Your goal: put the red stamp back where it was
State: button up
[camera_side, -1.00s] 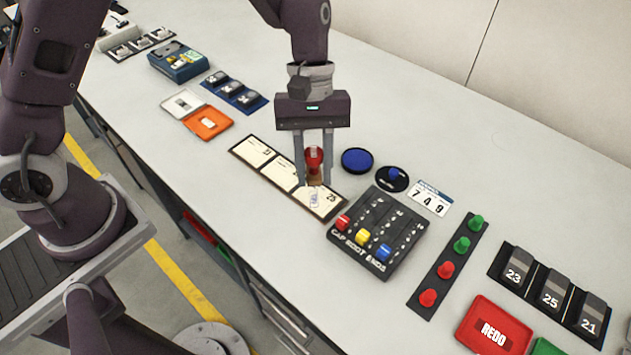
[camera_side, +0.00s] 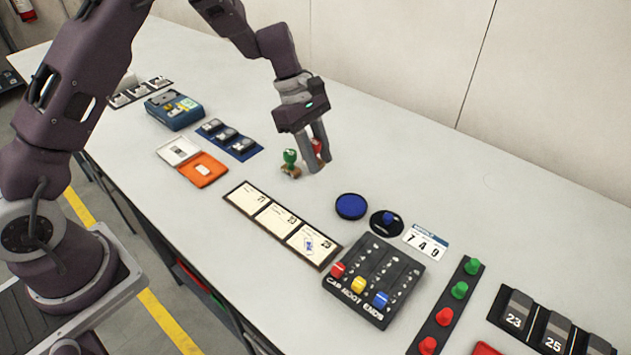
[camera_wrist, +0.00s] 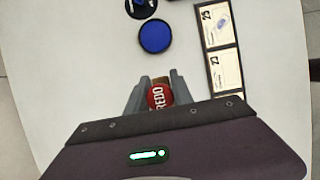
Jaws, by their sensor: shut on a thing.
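My gripper (camera_side: 319,163) is shut on the red stamp (camera_side: 317,147), low at the table beside the green stamp. In the wrist view the red stamp (camera_wrist: 157,97) shows a round red top marked REDO between the fingers. I cannot tell whether its base touches the table. The green stamp (camera_side: 290,158) stands just left of my gripper on a brown base. A dark strip with three cards (camera_side: 278,222) lies nearer the front edge; its right-hand card bears a blue mark (camera_side: 309,244).
A blue round pad (camera_side: 350,206) and a black disc (camera_side: 387,223) with a blue knob lie to the right. A slider board (camera_side: 373,281) is in front of them. An open orange case (camera_side: 204,170) lies left. The table behind my gripper is clear.

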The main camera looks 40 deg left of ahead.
aim_at(322, 191)
notch_tip(322, 191, down, 6)
jog(key=shift+f, duration=0.1)
jog(key=o, duration=1.1)
jog(key=shift+f, duration=0.1)
jog(key=shift+c, duration=0.2)
jog(key=v, duration=1.2)
